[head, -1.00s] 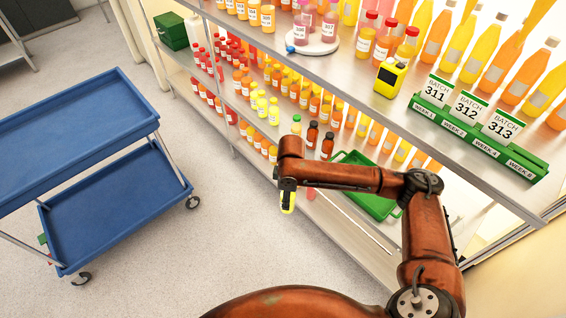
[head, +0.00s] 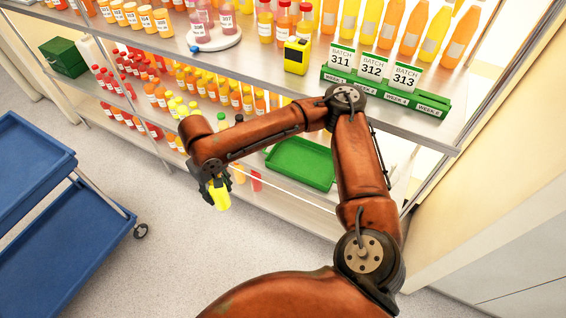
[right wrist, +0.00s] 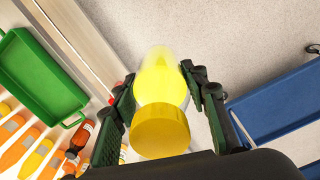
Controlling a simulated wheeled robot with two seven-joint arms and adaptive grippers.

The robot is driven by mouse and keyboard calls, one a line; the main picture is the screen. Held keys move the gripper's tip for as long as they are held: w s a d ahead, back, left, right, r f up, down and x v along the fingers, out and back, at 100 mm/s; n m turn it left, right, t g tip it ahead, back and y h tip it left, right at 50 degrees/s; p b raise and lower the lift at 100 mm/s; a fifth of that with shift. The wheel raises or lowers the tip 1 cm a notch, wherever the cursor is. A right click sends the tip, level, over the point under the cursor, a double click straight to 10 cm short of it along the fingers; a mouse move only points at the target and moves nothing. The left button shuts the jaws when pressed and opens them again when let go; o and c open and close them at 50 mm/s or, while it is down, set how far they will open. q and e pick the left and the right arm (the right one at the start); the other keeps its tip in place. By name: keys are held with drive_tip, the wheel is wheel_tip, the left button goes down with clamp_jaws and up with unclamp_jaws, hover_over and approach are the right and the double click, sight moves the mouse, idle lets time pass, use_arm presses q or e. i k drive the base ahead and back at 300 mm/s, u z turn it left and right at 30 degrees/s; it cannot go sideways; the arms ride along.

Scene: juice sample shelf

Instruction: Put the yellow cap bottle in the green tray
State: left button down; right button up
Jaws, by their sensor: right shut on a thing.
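My right gripper (head: 214,184) is shut on the yellow cap bottle (head: 221,195) and holds it in the air in front of the shelf. In the right wrist view the bottle (right wrist: 160,120) sits between the two fingers of the gripper (right wrist: 163,95), its yellow cap facing the camera and its body bright yellow. The green tray (head: 301,162) is on a lower shelf board, to the right of the gripper in the head view, and looks empty. It also shows at the upper left of the right wrist view (right wrist: 40,82). My left gripper is not in view.
The shelf holds several rows of juice bottles (head: 205,85). A green batch card holder (head: 390,95) and a yellow device (head: 296,56) stand on the upper board. A blue cart (head: 90,230) stands at the left. Open floor (head: 165,270) lies between cart and shelf.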

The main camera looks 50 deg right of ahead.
sight(291, 157)
drive_tip(key=u, duration=1.25)
drive_tip(key=i, duration=1.1)
drive_tip(key=z, duration=3.05)
